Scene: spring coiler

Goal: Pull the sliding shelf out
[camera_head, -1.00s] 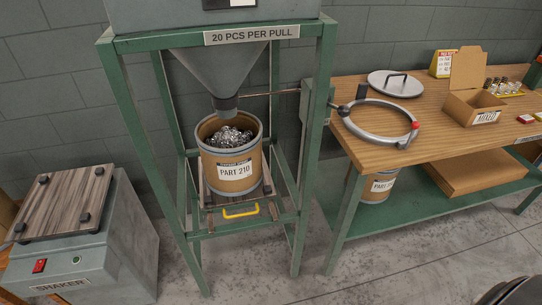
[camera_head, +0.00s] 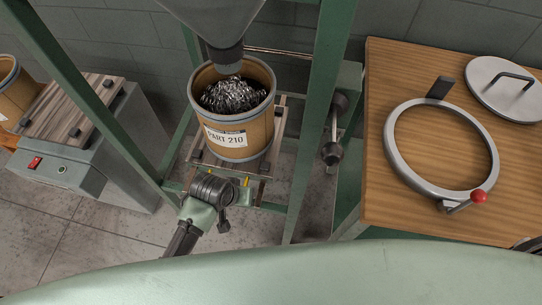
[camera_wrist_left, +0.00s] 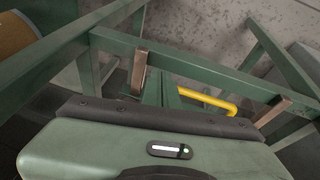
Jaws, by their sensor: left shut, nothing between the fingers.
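The sliding shelf (camera_head: 276,140) is a slatted platform low in the green frame, under the hopper spout. A drum (camera_head: 238,140) labelled PART 210, filled with shiny metal parts, stands upright on it. The yellow handle is mostly hidden behind my gripper in the head view, but the left wrist view shows it clearly (camera_wrist_left: 212,102), beyond the gripper housing. My left gripper (camera_head: 240,194) is at the front of the shelf, close to the handle.
Green frame posts (camera_head: 322,120) stand on both sides of the shelf. The shaker (camera_head: 85,150) is at the left, with another drum (camera_head: 10,90) beyond it. The wooden bench (camera_head: 420,215) at the right holds a clamp ring (camera_head: 397,165) and a lid (camera_head: 508,88).

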